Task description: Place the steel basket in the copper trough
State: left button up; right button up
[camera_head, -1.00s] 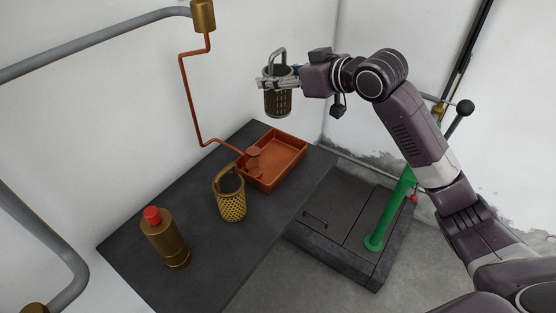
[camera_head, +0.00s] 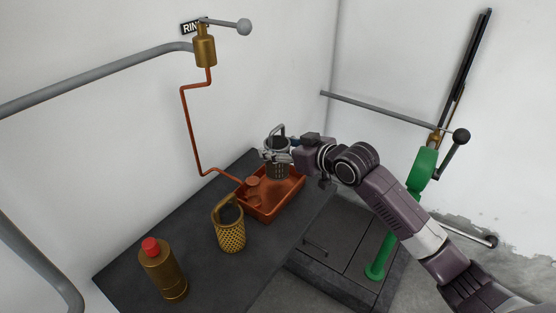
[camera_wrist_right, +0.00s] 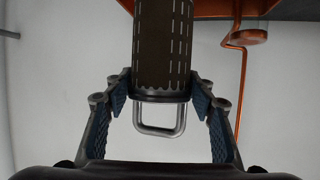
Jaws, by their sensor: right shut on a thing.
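The steel basket (camera_head: 278,166) is a dark slotted cylinder with a looped handle, upright at the far end of the copper trough (camera_head: 262,212). In the head view it overlaps the trough's inside; I cannot tell whether its base touches the floor. My right gripper (camera_head: 278,154) is shut on the basket near its rim. In the right wrist view, the basket (camera_wrist_right: 162,45) shows between the blue-padded fingers (camera_wrist_right: 160,100), its handle toward the camera, with the trough's orange edge (camera_wrist_right: 205,8) beyond. My left gripper is out of view.
A brass woven basket (camera_head: 230,232) stands on the dark bench (camera_head: 200,238) in front of the trough. A brass bottle with a red cap (camera_head: 162,270) is at the left. A copper pipe (camera_head: 190,130) runs down the wall to the trough.

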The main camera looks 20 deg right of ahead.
jog(key=shift+f, duration=2.25)
jog(key=shift+f, duration=0.1)
jog(key=o, duration=1.5)
jog(key=shift+c, duration=0.2)
jog(key=b+v, duration=0.1)
jog(key=v, duration=1.1)
